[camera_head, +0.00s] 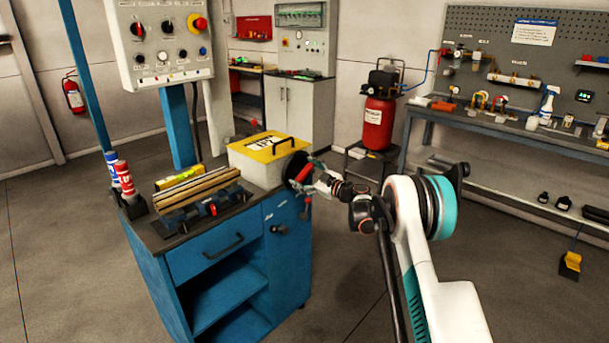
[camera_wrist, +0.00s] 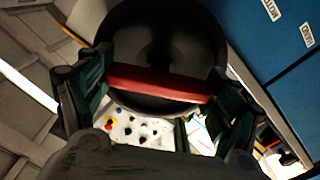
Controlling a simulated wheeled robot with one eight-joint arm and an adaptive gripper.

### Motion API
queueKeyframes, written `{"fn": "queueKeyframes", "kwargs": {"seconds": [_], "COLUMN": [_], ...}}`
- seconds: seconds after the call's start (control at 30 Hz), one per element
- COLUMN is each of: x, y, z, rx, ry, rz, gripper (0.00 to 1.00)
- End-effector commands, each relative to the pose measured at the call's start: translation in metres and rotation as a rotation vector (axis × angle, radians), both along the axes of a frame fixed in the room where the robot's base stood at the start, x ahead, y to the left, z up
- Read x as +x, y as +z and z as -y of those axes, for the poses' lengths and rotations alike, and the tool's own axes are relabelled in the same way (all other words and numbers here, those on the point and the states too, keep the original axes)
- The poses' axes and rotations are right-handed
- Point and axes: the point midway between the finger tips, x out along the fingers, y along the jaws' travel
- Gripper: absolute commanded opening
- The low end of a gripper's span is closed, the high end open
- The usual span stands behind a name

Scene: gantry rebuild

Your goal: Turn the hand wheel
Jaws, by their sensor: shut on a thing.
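The hand wheel (camera_head: 294,165) is a dark round wheel at the right side of the blue workbench. In the wrist view it (camera_wrist: 160,35) fills the top middle, with a red bar (camera_wrist: 158,84) across its face. My gripper (camera_head: 308,173) is at the wheel, reaching in from the right. In the wrist view, my gripper's two dark green fingers (camera_wrist: 158,91) stand at either end of the red bar and are shut on it. The far side of the wheel and its shaft are hidden.
The blue workbench (camera_head: 218,253) carries a yellow-lidded box (camera_head: 262,163), a wooden-jawed fixture and spray cans (camera_head: 124,178). A control panel (camera_head: 162,42) stands above it. A red compressor (camera_head: 377,122) is behind my arm. The floor right of the bench is open.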

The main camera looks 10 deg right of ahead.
Motion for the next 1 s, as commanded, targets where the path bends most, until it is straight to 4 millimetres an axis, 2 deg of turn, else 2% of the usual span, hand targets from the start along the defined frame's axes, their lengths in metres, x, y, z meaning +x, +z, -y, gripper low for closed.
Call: {"fn": "queueKeyframes", "kwargs": {"seconds": [0.1,0.13,0.2,0.7,0.87,1.0], "x": [0.000,0.000,0.000,-0.003,-0.020,-0.044], "y": [0.000,0.000,0.000,0.000,0.000,0.000], "z": [0.000,0.000,0.000,0.003,0.016,0.034], "rx": [0.000,0.000,-0.001,-0.001,-0.001,-0.001], "ry": [0.000,0.000,0.000,-0.001,-0.002,-0.003], "rz": [0.000,0.000,0.001,0.001,0.001,0.000], "gripper": [0.40,0.87,1.00,1.00,1.00,1.00]}}
